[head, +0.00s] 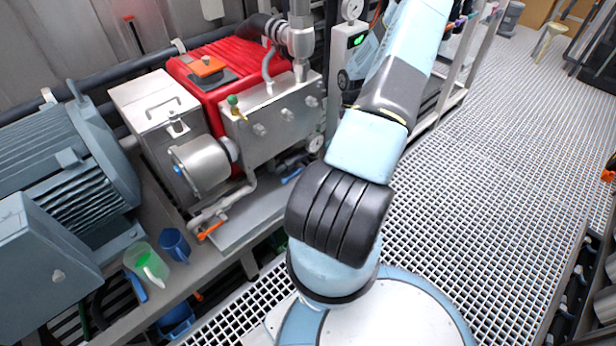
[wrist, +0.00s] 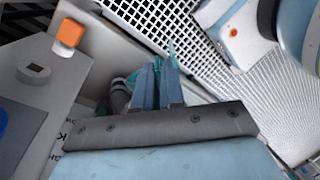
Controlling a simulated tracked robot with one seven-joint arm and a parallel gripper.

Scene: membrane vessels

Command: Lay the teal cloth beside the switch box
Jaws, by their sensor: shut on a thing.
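In the wrist view my gripper (wrist: 158,68) is shut on the teal cloth (wrist: 171,52). Only small teal parts show, at the fingertips and beside the left finger; the fingers hide the rest. The head view shows my arm, but not my gripper or the cloth.
White floor grating (head: 470,190) lies open at the right of the head view. A large grey motor (head: 75,165) is at left.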

